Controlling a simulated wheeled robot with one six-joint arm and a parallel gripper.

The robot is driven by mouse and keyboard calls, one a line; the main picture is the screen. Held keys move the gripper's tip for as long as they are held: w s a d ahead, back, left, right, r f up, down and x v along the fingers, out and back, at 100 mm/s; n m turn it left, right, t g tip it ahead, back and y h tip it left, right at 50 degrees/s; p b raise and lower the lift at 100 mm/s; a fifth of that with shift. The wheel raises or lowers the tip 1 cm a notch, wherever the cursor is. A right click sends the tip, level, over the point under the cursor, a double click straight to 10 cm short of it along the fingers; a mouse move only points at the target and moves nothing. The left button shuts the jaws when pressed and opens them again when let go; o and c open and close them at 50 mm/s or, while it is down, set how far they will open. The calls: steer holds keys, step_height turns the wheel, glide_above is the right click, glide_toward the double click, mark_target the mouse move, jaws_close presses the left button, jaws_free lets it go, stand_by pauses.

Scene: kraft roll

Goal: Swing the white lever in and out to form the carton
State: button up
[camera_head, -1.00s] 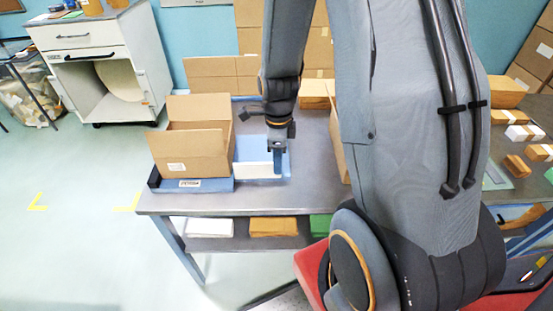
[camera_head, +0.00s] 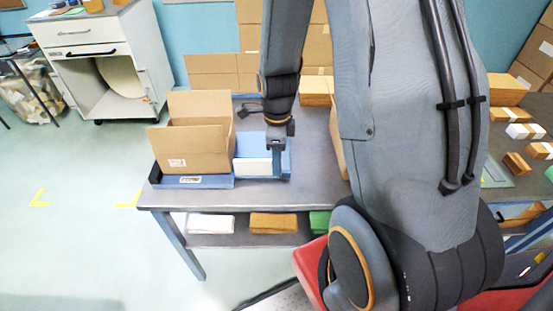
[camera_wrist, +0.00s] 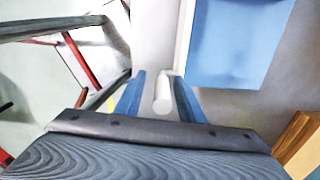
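The white lever (camera_wrist: 163,95) shows in the wrist view as a short round rod, seen end-on between the two blue fingers of my gripper (camera_wrist: 160,97). Narrow gaps show beside the rod, so the fingers look open around it. In the head view my gripper (camera_head: 276,165) points down at the right of the blue tray (camera_head: 262,143) with its white front wall (camera_head: 252,167). I cannot make out the lever there. The brown carton (camera_head: 195,148) stands to the left, with its top open and flaps raised, on a blue base (camera_head: 200,182).
The grey table (camera_head: 310,190) has bare room in front and right of the tray. Coloured stacks lie on the shelf (camera_head: 240,240) below. A white cabinet (camera_head: 85,35) stands at the back left. Several cartons stack behind. My arm hides the table's middle right.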

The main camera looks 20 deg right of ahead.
steer(key=shift+r+b, duration=0.85)
steer(key=shift+r, duration=3.05)
steer(key=n, duration=0.1)
steer(key=r+n, duration=0.1)
steer(key=n, duration=0.1)
steer(key=shift+s+a+r, duration=0.2)
steer(key=shift+r, duration=0.05)
steer(key=s+a+f+n+t+b, duration=0.1)
steer(key=s+a+n+b, duration=0.2)
steer(key=n, duration=1.7)
steer(key=s+a, duration=0.2)
steer(key=shift+s+f+n, duration=0.2)
steer(key=shift+s+n, duration=0.1)
steer(key=shift+n, duration=0.1)
steer(key=shift+a, duration=0.1)
steer(key=shift+c, duration=0.6)
